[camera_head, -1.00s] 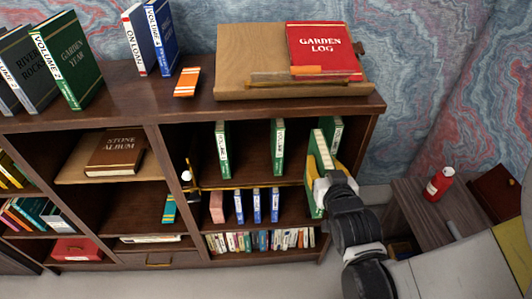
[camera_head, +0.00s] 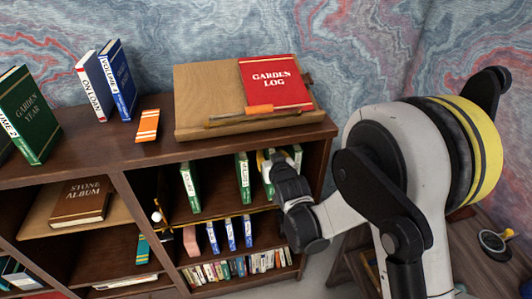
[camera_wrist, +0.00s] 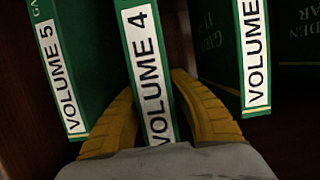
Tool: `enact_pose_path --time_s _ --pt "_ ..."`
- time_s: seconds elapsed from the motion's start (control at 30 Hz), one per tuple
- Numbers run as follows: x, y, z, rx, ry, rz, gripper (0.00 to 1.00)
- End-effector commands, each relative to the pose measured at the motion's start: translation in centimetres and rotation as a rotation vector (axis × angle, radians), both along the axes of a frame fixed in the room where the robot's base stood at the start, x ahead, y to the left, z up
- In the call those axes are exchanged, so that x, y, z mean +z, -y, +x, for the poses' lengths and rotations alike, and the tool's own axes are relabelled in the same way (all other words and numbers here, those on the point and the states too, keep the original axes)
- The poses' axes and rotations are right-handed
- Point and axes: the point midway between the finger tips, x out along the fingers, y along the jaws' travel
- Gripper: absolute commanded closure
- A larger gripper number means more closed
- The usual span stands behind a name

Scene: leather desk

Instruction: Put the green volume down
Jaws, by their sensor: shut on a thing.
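My gripper (camera_head: 266,158) is at the right end of the upper shelf compartment. In the wrist view its yellow fingers (camera_wrist: 154,88) are shut on a green volume marked Volume 4 (camera_wrist: 147,62). The held volume's lower part (camera_head: 268,188) shows below the gripper in the head view. Green Volume 5 (camera_wrist: 58,65) stands to its left in the wrist view, and another green volume (camera_wrist: 253,55) to its right, its number cut off. Gaps show on both sides. I cannot tell whether the held volume's base touches the shelf board.
In the head view, green volumes (camera_head: 190,187) (camera_head: 243,178) stand left of the held one and another (camera_head: 295,156) right of it. Below are blue books (camera_head: 230,234) and a row of small books (camera_head: 240,267). A sloped stand (camera_head: 205,100) with a red Garden Log (camera_head: 275,82) is on top.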

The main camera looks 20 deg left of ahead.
Motion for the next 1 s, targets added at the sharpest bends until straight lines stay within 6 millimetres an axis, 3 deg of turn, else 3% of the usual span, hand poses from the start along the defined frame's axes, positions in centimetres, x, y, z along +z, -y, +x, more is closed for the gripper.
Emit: enact_pose_path --time_s 0.1,0.2,0.57,0.6,0.63,1.0 --pt "-0.2 -1.1 1.8 0.0 0.001 0.001 1.0" --pt "-1.7 -1.0 1.6 0.0 0.001 0.001 1.0" --pt "-1.8 -1.0 1.6 0.0 0.001 0.001 1.0" --pt "-1.8 -0.9 1.6 0.0 0.0 0.0 0.68" --pt "-1.8 -1.0 1.6 0.0 0.0 0.0 0.59" --pt "-1.4 -1.0 1.6 0.0 0.0 0.0 0.59"
